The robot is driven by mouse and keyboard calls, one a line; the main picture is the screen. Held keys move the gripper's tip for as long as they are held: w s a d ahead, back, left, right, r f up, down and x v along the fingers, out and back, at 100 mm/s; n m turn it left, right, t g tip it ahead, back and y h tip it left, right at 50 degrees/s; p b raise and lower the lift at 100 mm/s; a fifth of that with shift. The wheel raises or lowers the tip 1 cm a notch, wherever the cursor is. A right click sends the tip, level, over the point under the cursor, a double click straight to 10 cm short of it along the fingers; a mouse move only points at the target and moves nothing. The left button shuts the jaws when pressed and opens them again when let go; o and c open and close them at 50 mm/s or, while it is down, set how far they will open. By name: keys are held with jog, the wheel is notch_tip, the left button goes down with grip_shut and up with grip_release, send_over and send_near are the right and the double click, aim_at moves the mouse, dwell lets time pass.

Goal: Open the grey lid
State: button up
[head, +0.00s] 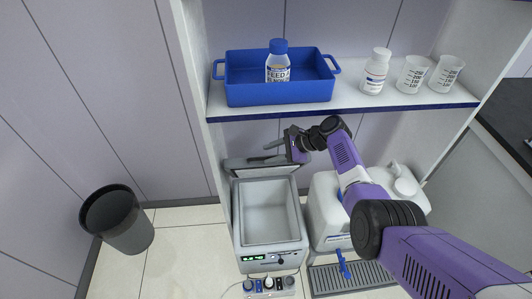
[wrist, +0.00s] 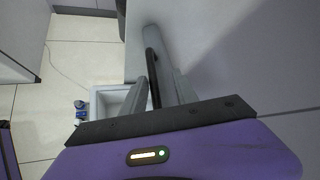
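The grey box (head: 301,238) stands on the floor under the shelf, and its pale inside shows from above. Its grey lid (head: 248,165) is raised at the back edge, seen nearly edge-on in the head view. In the wrist view the lid (wrist: 158,42) shows as a grey edge with a dark strip beside it. My gripper (head: 270,151) is at the raised lid, just above its top edge. Its fingers are apart, also in the wrist view (wrist: 160,88). The lid's edge lies close to or between them; contact cannot be told.
A shelf above holds a blue tray (head: 280,94) with a bottle, a white bottle (head: 375,71) and two beakers (head: 428,74). A white container (head: 327,215) stands right of the box. A control block (head: 269,286) lies in front. A black bin (head: 117,219) stands left; floor between is clear.

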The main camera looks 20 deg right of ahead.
jog(key=p+v, duration=0.1)
jog(key=v, duration=0.4)
dwell(0.4)
